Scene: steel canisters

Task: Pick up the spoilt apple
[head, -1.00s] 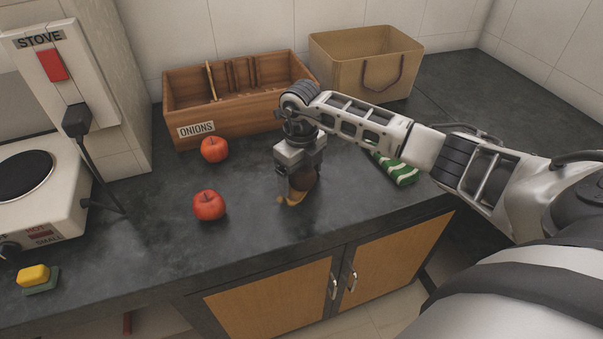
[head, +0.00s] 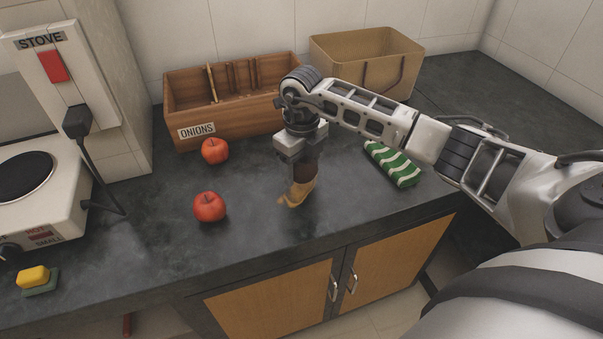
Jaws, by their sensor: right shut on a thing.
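The spoilt apple (head: 313,168) is dark brown and partly hidden by my right gripper (head: 304,172). My right gripper comes down from above and is shut on it. A yellow-brown patch (head: 297,194) shows on the counter right below; I cannot tell whether it is a peel or a smear. Two red apples stand to the left, one nearer the front (head: 209,207) and one near the crate (head: 215,150). My left gripper is not in view.
A wooden crate labelled ONIONS (head: 236,122) and a tan bag-like bin (head: 345,75) stand at the back. A green-and-white striped cloth (head: 392,164) lies to the right. A stove (head: 38,195) and yellow sponge (head: 33,276) are at left. The dark counter (head: 140,235) has free room.

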